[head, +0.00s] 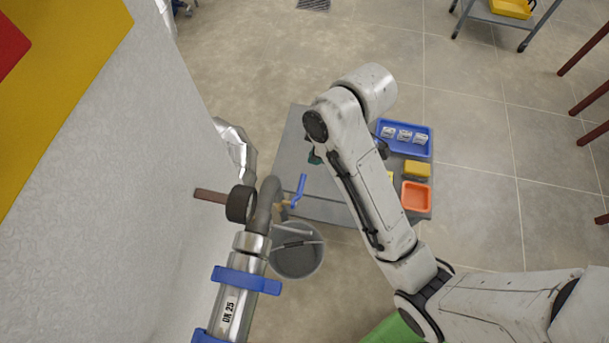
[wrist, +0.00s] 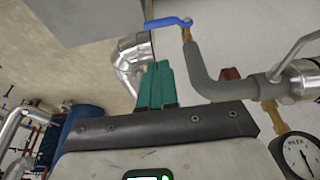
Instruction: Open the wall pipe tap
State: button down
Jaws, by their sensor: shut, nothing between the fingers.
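The tap's blue lever (head: 299,189) sits on a small brass valve (head: 284,204) beside the grey wall pipe (head: 264,203) in the head view. The wrist view shows the lever (wrist: 168,22) lying across the top, with the brass stem (wrist: 186,35) under its right end and the grey pipe (wrist: 212,83) below. My gripper's teal fingers (wrist: 158,85) are together and empty, apart from the lever, which shows above them in the wrist view.
A grey bucket (head: 297,262) stands below the tap. A pressure gauge (wrist: 301,154) is close to the gripper at right. Open floor lies right of the table.

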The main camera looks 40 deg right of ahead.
send_over(301, 183)
jog(key=f, duration=1.1)
jog(key=shift+s+d+f+p, duration=0.35)
jog(key=shift+f, duration=0.9)
